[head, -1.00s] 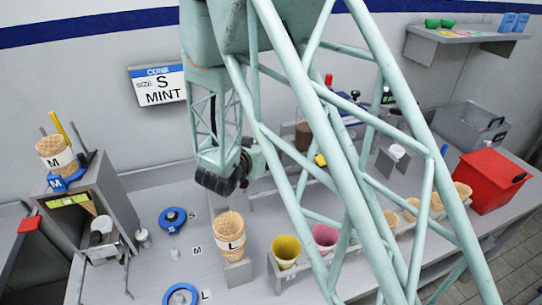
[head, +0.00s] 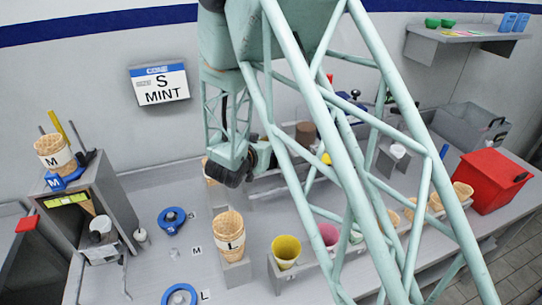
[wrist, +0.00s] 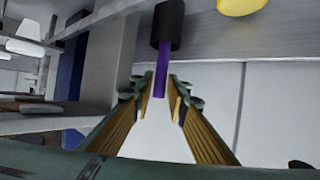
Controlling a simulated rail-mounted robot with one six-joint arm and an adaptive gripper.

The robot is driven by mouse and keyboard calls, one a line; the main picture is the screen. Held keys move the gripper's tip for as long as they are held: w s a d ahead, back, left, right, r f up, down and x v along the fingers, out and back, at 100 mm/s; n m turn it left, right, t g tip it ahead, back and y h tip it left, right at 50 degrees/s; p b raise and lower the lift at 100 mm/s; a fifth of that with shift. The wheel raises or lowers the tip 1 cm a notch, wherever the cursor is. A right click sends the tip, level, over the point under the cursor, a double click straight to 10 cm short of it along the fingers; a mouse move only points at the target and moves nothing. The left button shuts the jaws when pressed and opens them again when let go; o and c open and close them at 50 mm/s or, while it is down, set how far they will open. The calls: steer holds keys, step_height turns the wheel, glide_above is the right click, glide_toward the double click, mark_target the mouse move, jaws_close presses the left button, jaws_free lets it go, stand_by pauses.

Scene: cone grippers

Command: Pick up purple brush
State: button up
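The purple brush shows in the wrist view, with a purple handle (wrist: 161,72) and a black end (wrist: 168,24) near the top. My gripper (wrist: 160,98) is open, its two fingers on either side of the lower handle. The handle's lower tip appears between or just beyond the fingertips; I cannot tell whether it touches either finger. In the head view my gripper (head: 263,155) is beside the back of the counter, partly hidden by my arm's frame. The brush cannot be made out in the head view.
A grey ledge (wrist: 215,45) runs behind the brush, with a yellow round thing (wrist: 240,5) at its top. A grey shelf frame (wrist: 70,123) stands at left.

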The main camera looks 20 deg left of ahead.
steer(key=shift+x, duration=1.35)
steer(key=shift+c, duration=0.4)
steer(key=c, duration=0.4)
steer(key=shift+r, duration=0.1)
step_height(320, 180, up, 18)
steer(key=p, duration=0.3)
stand_by(0.6)
